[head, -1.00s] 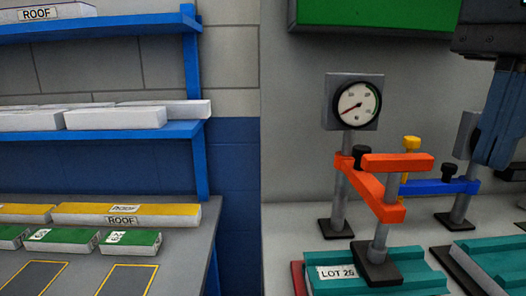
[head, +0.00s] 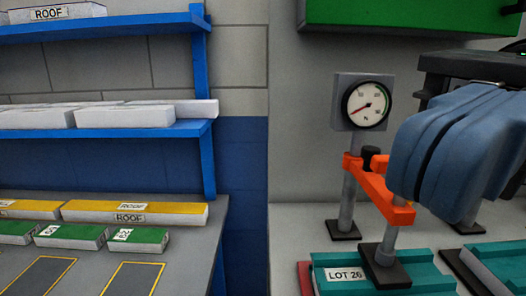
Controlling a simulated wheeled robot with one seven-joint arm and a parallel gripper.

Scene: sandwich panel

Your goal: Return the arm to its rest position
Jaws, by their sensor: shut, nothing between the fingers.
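A blue-grey, rounded part of my own arm (head: 450,150) fills the right side of the head view. It stands in front of the press bench and hides part of the orange lever (head: 380,192). I cannot make out my gripper or its fingers in this view. The lever is on a grey post above a teal block labelled LOT 26 (head: 345,274). A dial gauge (head: 365,101) stands upright on its own post just left of my arm.
On the left, a blue shelf rack (head: 205,140) holds white panels, one labelled ROOF. A grey table (head: 195,250) below carries yellow ROOF panels (head: 135,212) and green labelled panels (head: 70,236). A green board (head: 400,15) hangs above the gauge. The blue wall between is clear.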

